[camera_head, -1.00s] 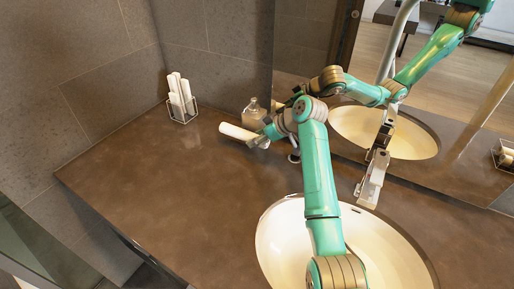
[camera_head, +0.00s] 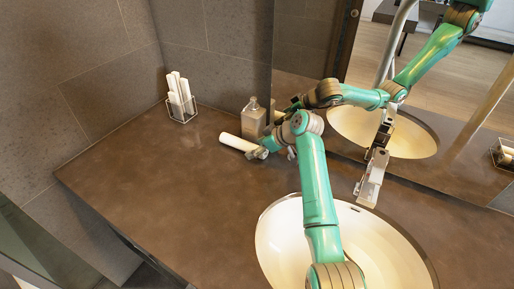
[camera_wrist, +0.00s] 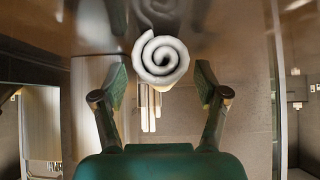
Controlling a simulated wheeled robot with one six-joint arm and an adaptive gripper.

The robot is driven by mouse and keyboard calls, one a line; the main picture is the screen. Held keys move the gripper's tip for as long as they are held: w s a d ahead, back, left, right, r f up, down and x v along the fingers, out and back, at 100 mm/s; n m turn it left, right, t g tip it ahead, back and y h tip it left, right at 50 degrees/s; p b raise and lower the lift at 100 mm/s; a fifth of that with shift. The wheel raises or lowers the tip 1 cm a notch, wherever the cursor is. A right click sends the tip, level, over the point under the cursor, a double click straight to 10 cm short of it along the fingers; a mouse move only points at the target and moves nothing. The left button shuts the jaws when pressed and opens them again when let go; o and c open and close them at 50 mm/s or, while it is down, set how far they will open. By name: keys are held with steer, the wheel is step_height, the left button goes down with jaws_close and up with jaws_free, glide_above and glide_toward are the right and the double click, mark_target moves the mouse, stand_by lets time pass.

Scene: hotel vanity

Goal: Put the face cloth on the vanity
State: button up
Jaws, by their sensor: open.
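The face cloth (camera_head: 238,142) is a white roll lying on the brown vanity top (camera_head: 170,190), left of the sink. My gripper (camera_head: 258,153) is low over the vanity at the roll's right end. In the wrist view the roll's spiral end (camera_wrist: 160,58) shows between and just beyond my two fingers, which are spread with a gap on each side. My gripper is open. The roll's far length is hidden behind its end in the wrist view.
A wire holder (camera_head: 182,112) with several white rolls stands at the back left. A soap bottle (camera_head: 253,119) stands close behind my gripper, in front of the mirror (camera_head: 440,70). The sink (camera_head: 280,235) is at right. The vanity's left part is clear.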

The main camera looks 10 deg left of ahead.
steer(key=v, duration=1.2)
steer(key=shift+r, duration=0.1)
steer(key=shift+s, duration=0.15)
